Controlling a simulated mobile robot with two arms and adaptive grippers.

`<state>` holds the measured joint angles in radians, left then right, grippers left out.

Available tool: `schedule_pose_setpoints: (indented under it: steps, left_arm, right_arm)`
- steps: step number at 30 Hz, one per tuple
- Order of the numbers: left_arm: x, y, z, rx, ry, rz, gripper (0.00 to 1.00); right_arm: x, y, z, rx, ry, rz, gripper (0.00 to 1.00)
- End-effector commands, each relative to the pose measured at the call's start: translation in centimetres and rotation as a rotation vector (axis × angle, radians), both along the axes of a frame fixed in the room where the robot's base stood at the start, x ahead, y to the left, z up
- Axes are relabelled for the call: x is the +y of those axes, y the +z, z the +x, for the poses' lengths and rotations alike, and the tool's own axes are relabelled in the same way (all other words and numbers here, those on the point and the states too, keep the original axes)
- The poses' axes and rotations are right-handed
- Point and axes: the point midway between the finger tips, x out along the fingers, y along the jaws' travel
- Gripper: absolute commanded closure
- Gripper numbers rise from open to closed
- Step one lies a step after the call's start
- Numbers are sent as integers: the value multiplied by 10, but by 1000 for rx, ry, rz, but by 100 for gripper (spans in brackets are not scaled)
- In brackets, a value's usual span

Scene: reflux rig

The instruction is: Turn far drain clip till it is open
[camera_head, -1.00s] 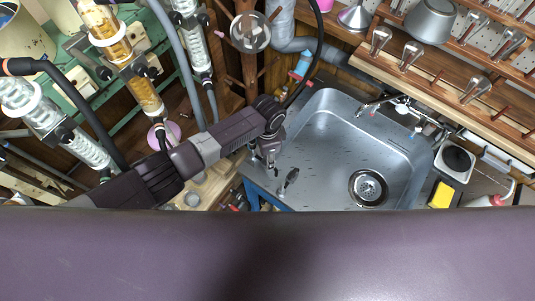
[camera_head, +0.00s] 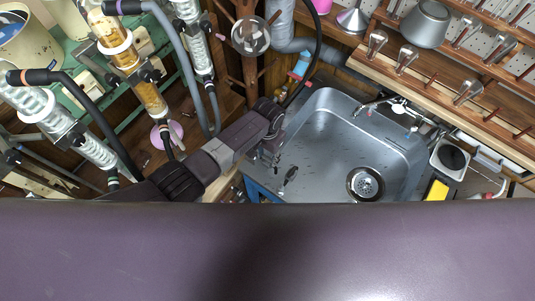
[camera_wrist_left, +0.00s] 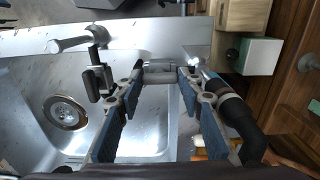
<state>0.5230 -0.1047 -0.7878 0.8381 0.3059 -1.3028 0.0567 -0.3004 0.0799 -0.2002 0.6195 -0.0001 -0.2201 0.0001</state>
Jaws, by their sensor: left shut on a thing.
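My left gripper (camera_head: 268,158) is at the left rim of the metal sink (camera_head: 322,152), pointing down. In the left wrist view its two blue-padded fingers (camera_wrist_left: 160,78) stand apart, with a small grey metal piece between their tips. I take this piece for the far drain clip (camera_wrist_left: 160,70), but its shape is partly hidden by the fingers. In the head view the clip is hidden by the gripper. I cannot tell how far the clip is turned. My right gripper is in neither view.
A dark-handled lever (camera_head: 290,176) stands at the sink rim beside the gripper. A black hose end (camera_wrist_left: 240,115) lies close to the right finger. The sink drain (camera_head: 365,183) is to the right. Glass condensers (camera_head: 130,60) stand at left, and a wooden shelf (camera_head: 470,70) at upper right.

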Motion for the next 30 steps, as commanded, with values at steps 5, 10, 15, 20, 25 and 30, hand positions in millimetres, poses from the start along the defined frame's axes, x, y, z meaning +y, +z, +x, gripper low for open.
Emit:
schedule_pose_setpoints:
  steps: [5,10,15,20,25,30]
  left_arm:
    - [-2,3,3,-7,24,-5,90]
    - [-2,3,3,-8,27,-4,90]
    - [-2,3,4,-8,26,-4,90]
    - [-2,2,3,-7,26,-5,51]
    - [0,1,2,-4,26,-1,48]
    - [1,1,2,-3,26,1,48]
  right_arm:
    - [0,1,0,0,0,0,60]
    - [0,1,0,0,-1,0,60]
    - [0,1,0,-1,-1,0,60]
    - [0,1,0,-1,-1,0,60]
    - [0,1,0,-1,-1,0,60]
    - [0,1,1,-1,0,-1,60]
